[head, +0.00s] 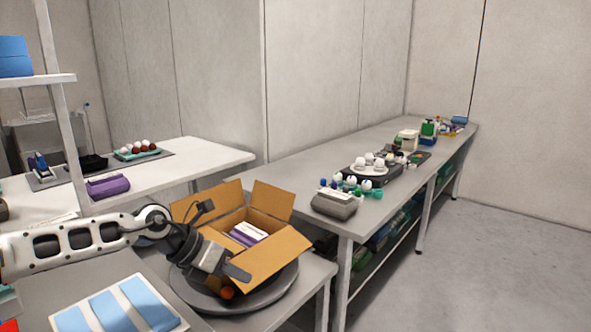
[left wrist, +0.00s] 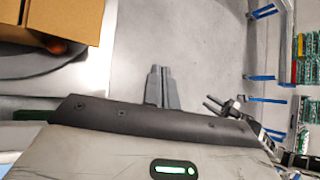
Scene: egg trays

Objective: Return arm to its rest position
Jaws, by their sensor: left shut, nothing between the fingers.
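My left arm comes in from the left in the head view. Its gripper (head: 238,273) is at the front of the open cardboard box (head: 281,250), over the box's lower left side and the round dark turntable (head: 255,303). In the left wrist view the two grey fingers (left wrist: 160,84) lie together with nothing between them, and pale floor shows beyond. A corner of the box (left wrist: 60,18) shows at the upper left there.
Purple and white packs (head: 246,233) lie in the box. A blue-striped sheet (head: 118,306) lies at the front left. An egg tray (head: 138,153) stands on the left table. The long table (head: 290,180) carries several items. Floor at right is clear.

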